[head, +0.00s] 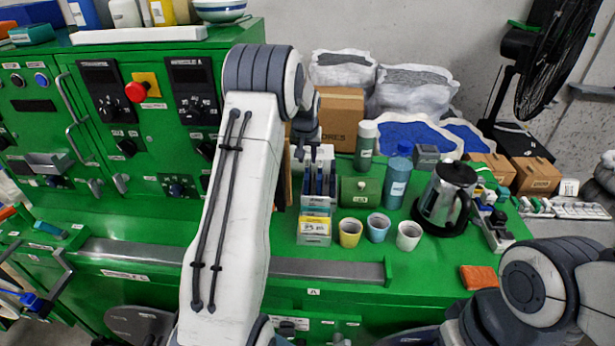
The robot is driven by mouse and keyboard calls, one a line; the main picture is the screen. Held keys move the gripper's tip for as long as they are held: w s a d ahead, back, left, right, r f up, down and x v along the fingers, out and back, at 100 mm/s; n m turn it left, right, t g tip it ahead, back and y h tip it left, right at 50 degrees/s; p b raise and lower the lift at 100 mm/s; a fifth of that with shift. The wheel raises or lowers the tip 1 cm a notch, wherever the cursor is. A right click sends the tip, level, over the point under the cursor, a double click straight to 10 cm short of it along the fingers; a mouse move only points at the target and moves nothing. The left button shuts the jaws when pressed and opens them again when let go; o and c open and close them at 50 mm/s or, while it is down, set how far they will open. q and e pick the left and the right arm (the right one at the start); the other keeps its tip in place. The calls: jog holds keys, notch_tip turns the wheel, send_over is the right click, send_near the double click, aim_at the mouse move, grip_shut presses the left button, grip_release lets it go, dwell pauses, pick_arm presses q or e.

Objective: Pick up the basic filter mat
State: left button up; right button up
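No item in the head view can be told for certain as the basic filter mat. Thin flat items (318,180) stand upright in a rack on the green bench, behind a box with a yellow label (314,228). My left arm rises across the middle and bends over at the elbow. My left gripper (305,150) is partly hidden behind that arm, near the back of the flat items. Its fingers are too small and covered to tell if they are open or if they touch anything. My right arm shows at the lower right; its gripper is out of view.
Yellow (350,233), blue (378,228) and white (409,236) cups stand right of the box. Behind them are a blue bottle (397,183) and a steel kettle (444,196). An orange block (479,278) lies near the front edge. A green control panel (130,120) stands left.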

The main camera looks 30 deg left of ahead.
pick_arm(q)
jog(key=shift+x, duration=0.8)
grip_shut()
dwell(0.8)
